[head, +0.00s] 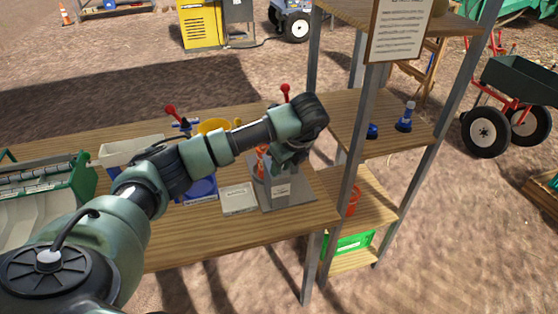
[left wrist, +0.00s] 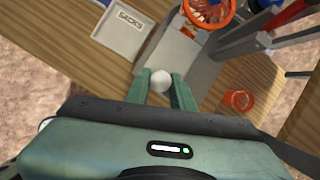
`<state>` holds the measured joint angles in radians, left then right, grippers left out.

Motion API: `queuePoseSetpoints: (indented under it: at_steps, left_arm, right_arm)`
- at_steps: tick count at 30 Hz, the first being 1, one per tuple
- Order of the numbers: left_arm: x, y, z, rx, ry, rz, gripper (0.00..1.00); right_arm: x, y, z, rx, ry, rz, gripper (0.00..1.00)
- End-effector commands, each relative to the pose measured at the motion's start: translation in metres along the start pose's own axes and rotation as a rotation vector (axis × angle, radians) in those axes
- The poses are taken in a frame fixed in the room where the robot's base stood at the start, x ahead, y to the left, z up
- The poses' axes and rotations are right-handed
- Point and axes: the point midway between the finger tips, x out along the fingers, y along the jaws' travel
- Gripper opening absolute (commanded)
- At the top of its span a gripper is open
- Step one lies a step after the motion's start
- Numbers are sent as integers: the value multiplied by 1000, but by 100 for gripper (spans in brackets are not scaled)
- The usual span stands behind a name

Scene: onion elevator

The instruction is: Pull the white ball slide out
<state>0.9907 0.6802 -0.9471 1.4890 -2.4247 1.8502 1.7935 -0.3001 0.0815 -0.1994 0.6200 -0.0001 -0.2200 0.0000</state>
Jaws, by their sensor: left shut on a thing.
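The white ball (left wrist: 161,80) sits between the two green fingers of my left gripper (left wrist: 161,88) in the left wrist view, and the fingers are shut on it. The ball is at the end of a grey metal device (left wrist: 178,58) on the wooden table. In the head view my left gripper (head: 287,162) is over the same grey device (head: 278,190), and the ball is hidden there. The slide's shaft behind the ball cannot be made out. My right gripper is not in view.
A white tray (left wrist: 123,28) marked "SACKS" lies beside the device. An orange basket ring (left wrist: 208,10) is above the device. In the head view a metal-post shelf (head: 345,200) stands close to the right. The table front (head: 230,230) is clear.

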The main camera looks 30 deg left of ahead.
Motion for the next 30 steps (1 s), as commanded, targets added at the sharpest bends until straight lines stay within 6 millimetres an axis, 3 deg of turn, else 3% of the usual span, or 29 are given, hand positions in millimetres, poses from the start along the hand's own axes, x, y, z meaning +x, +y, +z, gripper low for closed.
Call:
queuePoseSetpoints:
  at_steps: [13, 14, 16, 17, 30]
  left_arm:
    - [-4, 4, -9, 1, 2, 0, 0]
    - [-4, 4, -9, 1, 2, 0, 26]
    - [-4, 4, -9, 1, 2, 0, 46]
    - [-4, 4, -9, 1, 2, 0, 49]
    - [-4, 4, -8, 0, 0, 0, 49]
  right_arm:
    - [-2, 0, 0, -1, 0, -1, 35]
    - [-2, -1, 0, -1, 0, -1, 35]
    - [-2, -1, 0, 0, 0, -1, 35]
    - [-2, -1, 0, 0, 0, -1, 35]
    - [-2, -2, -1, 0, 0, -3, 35]
